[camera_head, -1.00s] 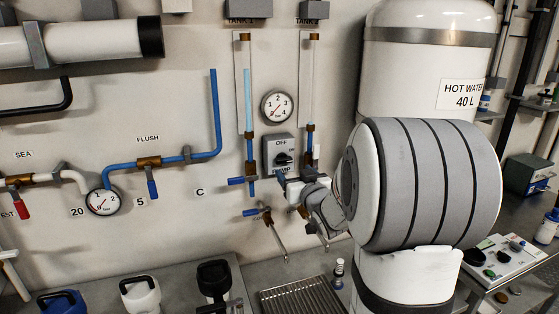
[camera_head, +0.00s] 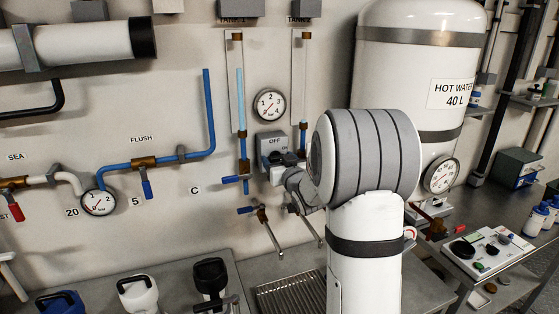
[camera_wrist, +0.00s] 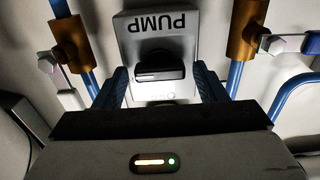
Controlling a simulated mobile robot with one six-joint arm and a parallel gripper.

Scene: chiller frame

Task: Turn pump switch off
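The pump switch is a grey box (camera_head: 270,141) on the wall with OFF at its top, below a round gauge. In the wrist view its plate reads PUMP (camera_wrist: 160,23) upside down. Its black knob (camera_wrist: 160,67) lies crosswise there, side to side in the picture. My gripper (camera_wrist: 161,86) is open, with one blue finger on each side of the knob. I see gaps between the fingers and the knob. In the head view my gripper (camera_head: 284,160) covers the lower part of the switch box, and my arm hides what is right of it.
Blue pipes with brass fittings (camera_wrist: 242,38) run on both sides of the switch, with a valve handle (camera_head: 232,179) at its lower left. More valve levers (camera_head: 268,228) hang below. A hot water tank (camera_head: 410,75) stands at the right. A drain grate (camera_head: 290,296) is on the counter.

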